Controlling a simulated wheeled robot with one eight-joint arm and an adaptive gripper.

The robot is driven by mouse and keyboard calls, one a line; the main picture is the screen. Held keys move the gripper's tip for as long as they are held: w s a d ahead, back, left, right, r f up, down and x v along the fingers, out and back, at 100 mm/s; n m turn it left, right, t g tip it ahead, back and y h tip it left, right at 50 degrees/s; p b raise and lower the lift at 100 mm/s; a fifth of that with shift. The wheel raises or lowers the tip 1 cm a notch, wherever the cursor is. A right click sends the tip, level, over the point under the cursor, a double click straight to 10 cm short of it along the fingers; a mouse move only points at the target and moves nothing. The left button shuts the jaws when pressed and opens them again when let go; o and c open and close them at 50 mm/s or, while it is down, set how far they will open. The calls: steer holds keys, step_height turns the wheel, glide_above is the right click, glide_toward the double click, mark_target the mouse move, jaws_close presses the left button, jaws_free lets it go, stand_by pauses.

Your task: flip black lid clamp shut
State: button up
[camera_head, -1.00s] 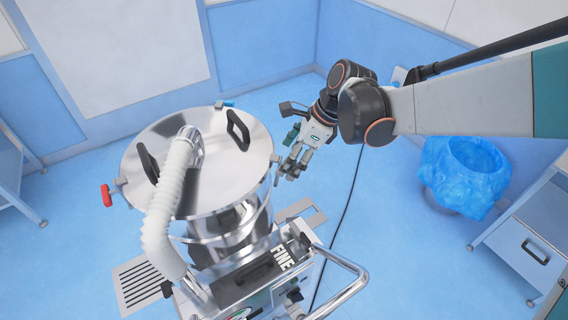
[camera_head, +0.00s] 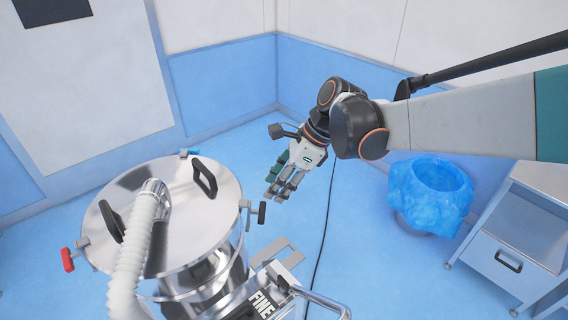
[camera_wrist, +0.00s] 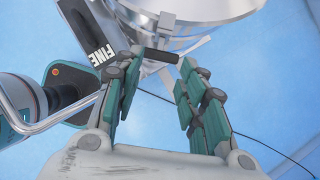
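The steel drum's round lid (camera_head: 165,225) is at the left of the head view. The black lid clamp (camera_head: 262,212) sticks out from the right side of the rim, its black handle standing clear of the drum. My gripper (camera_head: 277,194) is just above and right of this clamp in the head view, with a gap between them. In the wrist view, my gripper (camera_wrist: 163,66) has its fingers spread and empty. The black clamp handle (camera_wrist: 160,55) shows between and beyond the fingertips, and I see no contact.
A red clamp (camera_head: 67,260) and a blue clamp (camera_head: 189,152) are elsewhere on the rim. A white ribbed hose (camera_head: 135,250) crosses the lid. A blue-lined bin (camera_head: 430,190) and a drawer cabinet (camera_head: 510,250) stand at right. Open floor lies between.

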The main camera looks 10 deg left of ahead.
steer(key=shift+y, duration=0.7)
steer(key=d, duration=0.1)
steer(key=w+d+f, duration=0.1)
steer(key=d, duration=0.1)
steer(key=d+f, duration=0.1)
steer(key=d, duration=0.1)
steer(key=shift+w+d+f+p, duration=0.1)
steer(key=shift+w+d+p, duration=0.1)
steer(key=shift+w+p, duration=0.1)
jaws_close()
steer(key=d+f+y, duration=0.2)
steer(key=d+y, duration=0.1)
steer(key=d, duration=0.4)
steer(key=s+a+f+b, duration=0.2)
steer(key=a+f, duration=0.3)
steer(key=a, duration=0.6)
steer(key=shift+a, duration=0.35)
steer(key=shift+s+a+r, duration=0.15)
steer(key=shift+a+r, duration=0.5)
steer(key=shift+a, duration=0.3)
steer(key=shift+d, duration=0.1)
